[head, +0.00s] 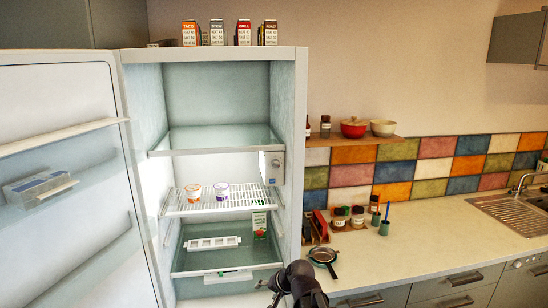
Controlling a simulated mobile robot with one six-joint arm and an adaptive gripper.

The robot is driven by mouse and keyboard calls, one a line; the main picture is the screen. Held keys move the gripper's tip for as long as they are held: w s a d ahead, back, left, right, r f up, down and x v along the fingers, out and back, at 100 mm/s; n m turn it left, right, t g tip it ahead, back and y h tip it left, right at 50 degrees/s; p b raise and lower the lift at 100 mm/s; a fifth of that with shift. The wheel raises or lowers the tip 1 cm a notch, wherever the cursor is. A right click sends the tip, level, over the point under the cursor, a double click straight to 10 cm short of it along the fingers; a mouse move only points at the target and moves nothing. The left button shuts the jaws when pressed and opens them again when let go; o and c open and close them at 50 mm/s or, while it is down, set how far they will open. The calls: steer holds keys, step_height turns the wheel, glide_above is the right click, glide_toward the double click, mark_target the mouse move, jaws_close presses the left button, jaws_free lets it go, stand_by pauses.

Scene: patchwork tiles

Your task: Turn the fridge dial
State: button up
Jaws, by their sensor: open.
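The fridge (303,130) stands open, its door (70,190) swung out to the left. A small pale control box (274,166) is fixed on the inner right wall, just above the wire shelf. The dial appears to be on this box, but it is too small to make out clearly or to read its setting. My gripper (268,291) is at the bottom centre of the head view, in front of the fridge's lower right part. It is well below the control box and apart from it. It is open and seems empty; its fingers are small and dark here.
The wire shelf (218,206) holds two small tubs (193,193). Below are a white tray (212,243) and a green carton (260,225). Several boxes (190,33) stand on the fridge top. A counter (440,230) with a pan (323,254) is at right.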

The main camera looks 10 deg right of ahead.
steer(key=w+a+r+m+t+y+p, duration=0.2)
steer(key=w+r+m+t+p, duration=0.25)
steer(key=w+r, duration=0.55)
steer(key=w+d+r+m+t+h+p, duration=0.1)
steer(key=w+d+r+m+t+p, duration=0.15)
steer(key=r+m, duration=0.35)
steer(key=w+d+r+m+t+h+p, duration=0.1)
steer(key=w+r+m+t+p, duration=0.25)
steer(key=r, duration=0.45)
steer(key=m+t+h+p, duration=0.25)
steer(key=m+h, duration=0.35)
steer(key=m, duration=0.5)
glide_toward(276, 166)
steer(key=s+r+g, duration=0.1)
steer(key=s, duration=0.3)
steer(key=shift+w+a, duration=0.15)
steer(key=shift+w, duration=0.05)
steer(key=w, duration=0.9)
steer(key=w+d, duration=0.1)
steer(key=w, duration=0.3)
steer(key=shift+w, duration=0.4)
jaws_close()
